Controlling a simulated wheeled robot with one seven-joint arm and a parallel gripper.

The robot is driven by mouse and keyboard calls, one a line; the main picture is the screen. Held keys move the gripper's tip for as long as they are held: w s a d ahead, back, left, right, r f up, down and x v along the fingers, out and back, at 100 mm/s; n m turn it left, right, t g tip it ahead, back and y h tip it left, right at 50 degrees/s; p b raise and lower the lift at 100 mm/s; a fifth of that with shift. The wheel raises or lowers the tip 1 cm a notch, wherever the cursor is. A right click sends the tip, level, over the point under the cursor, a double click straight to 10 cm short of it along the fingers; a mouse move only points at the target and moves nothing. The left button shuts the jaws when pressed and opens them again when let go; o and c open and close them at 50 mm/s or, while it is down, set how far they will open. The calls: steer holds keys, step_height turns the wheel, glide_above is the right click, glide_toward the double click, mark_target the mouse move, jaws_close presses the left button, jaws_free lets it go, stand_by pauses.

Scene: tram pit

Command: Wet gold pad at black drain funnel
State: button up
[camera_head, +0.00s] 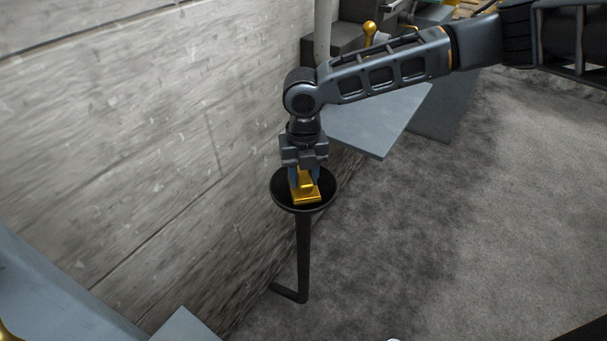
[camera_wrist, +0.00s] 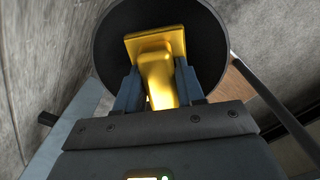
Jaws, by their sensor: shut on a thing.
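The gold pad (camera_head: 306,195) is a flat gold plate with a block-like grip on top. My gripper (camera_head: 305,176) points down and is shut on that grip. The black drain funnel (camera_head: 281,194) is a round black dish on a thin black pipe beside the concrete wall. The pad is over the dish, inside its rim as seen from above; I cannot tell whether it touches the dish. In the wrist view the gold pad (camera_wrist: 156,60) sits between my two fingers (camera_wrist: 158,88), with the black funnel (camera_wrist: 112,45) behind it. No water shows.
A grey-blue shelf (camera_head: 380,122) stands just behind and right of the funnel. A dark unit with a gold knob (camera_head: 369,29) is at the back. Another grey-blue surface (camera_head: 50,290) is at the lower left. The concrete wall (camera_head: 120,130) is close on the left; the floor (camera_head: 480,220) at right is open.

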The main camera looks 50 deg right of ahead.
mark_target(303, 173)
steer(key=shift+s+f, duration=0.1)
steer(key=shift+f, duration=0.05)
step_height(303, 173, up, 7)
steer(key=p, duration=0.6)
stand_by(0.3)
stand_by(0.8)
